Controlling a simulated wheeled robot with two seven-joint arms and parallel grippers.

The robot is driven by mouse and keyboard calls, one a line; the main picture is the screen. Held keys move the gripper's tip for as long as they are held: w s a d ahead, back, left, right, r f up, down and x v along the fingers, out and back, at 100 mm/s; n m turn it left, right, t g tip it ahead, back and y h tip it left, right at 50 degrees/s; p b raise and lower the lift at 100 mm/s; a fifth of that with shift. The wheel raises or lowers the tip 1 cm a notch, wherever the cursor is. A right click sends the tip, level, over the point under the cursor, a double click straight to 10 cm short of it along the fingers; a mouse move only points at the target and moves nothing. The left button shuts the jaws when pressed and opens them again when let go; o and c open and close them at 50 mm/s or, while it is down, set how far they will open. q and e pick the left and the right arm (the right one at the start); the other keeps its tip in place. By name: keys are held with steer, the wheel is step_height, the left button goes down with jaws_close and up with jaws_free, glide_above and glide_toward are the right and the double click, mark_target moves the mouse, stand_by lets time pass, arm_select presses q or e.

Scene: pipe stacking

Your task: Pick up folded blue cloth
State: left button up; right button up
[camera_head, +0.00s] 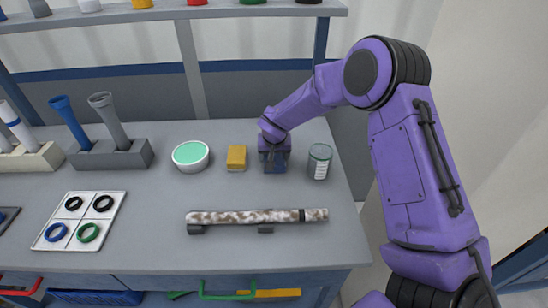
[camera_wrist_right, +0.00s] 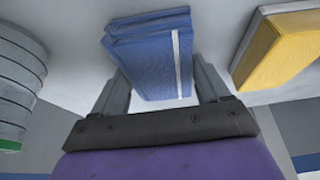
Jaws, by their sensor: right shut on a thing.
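The folded blue cloth (camera_wrist_right: 150,55) sits between the two fingers of my right gripper (camera_wrist_right: 160,85) in the right wrist view. It is a blue folded block with a white stripe down one side. In the head view the right gripper (camera_head: 274,160) points down at the back right of the grey table, and only a dark blue part of the cloth (camera_head: 275,168) shows under it. The gripper is shut on the cloth. I cannot tell whether the cloth touches the table. My left gripper is not in view.
A yellow sponge-like block (camera_head: 236,158) stands just left of the gripper and a clear jar (camera_head: 319,161) just right. A bowl with green contents (camera_head: 190,156) is farther left. A stained pipe (camera_head: 257,217) lies in front on supports. A ring tray (camera_head: 80,220) is at left.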

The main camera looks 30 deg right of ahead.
steer(key=shift+r, duration=0.2)
steer(key=shift+c, duration=0.5)
step_height(320, 180, up, 3)
steer(key=shift+w+f, duration=0.1)
steer(key=shift+f, duration=0.1)
steer(key=s+a+r, duration=0.2)
steer(key=a+r, duration=0.3)
steer(key=a, duration=0.1)
steer(key=s+a+r+b, duration=0.1)
steer(key=s+a+r, duration=0.2)
steer(key=a+r, duration=0.2)
steer(key=shift+s+a, duration=0.3)
steer(key=shift+a, duration=0.65)
